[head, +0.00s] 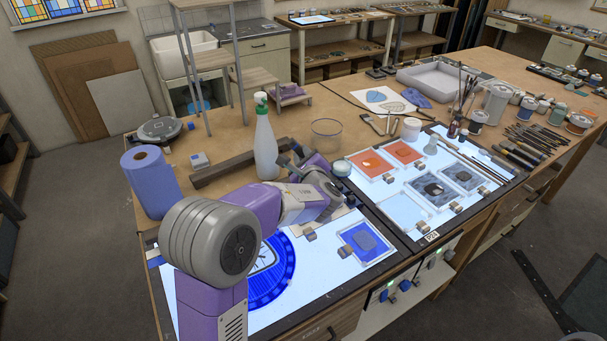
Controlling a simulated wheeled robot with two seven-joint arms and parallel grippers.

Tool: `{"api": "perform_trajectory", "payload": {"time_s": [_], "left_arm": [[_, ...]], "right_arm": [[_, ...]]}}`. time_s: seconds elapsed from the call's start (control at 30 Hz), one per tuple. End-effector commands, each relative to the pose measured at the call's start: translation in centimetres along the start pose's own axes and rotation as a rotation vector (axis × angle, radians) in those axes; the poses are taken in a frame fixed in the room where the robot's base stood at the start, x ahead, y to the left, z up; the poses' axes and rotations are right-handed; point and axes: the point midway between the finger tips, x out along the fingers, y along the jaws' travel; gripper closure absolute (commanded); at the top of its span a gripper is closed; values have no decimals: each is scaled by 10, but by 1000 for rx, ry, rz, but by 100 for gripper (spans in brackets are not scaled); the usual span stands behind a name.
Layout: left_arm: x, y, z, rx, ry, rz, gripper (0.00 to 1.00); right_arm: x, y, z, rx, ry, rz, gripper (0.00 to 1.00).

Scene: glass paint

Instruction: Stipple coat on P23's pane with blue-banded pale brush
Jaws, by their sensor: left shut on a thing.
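My left arm comes in from the bottom left and reaches over the near left lit glass table (300,312). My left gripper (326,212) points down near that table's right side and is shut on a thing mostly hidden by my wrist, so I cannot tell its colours. A blue pane with a greyish patch (366,242) lies just right of and nearer than the gripper, apart from it. On the right lit table, a small label (432,237) is too small to read surely. No blue-banded pale brush can be made out. My right gripper is not in view.
A green-topped spray bottle (264,140) and a blue paper roll (149,181) stand behind my arm. Orange panes (371,165), dark-patterned panes (432,190) and a pale pane (404,213) lie on the right lit table. A glass bowl (326,133) stands behind.

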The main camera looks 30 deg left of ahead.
Motion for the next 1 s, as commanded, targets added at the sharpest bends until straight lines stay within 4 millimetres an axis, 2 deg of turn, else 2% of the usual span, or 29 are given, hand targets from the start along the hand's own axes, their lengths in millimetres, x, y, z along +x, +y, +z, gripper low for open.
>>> {"api": "perform_trajectory", "payload": {"time_s": [0.03, 0.1, 0.37, 0.63, 0.7, 0.83, 1.0], "left_arm": [[2, 9, -10, -1, -1, -1, 100], [3, 13, -16, -1, -1, -1, 100], [6, 23, -28, 0, -1, 0, 100], [11, 49, -61, 2, 0, 0, 100], [-4, 41, -59, 1, 2, -3, 100], [-23, 38, -64, 0, 1, -2, 100], [-29, 67, -49, -7, -4, 1, 100]], "right_arm": [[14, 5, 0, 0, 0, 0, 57], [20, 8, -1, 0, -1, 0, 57], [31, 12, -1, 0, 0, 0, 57], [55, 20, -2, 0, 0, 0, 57], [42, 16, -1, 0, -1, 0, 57], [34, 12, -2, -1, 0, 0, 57], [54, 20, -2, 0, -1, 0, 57]]}}
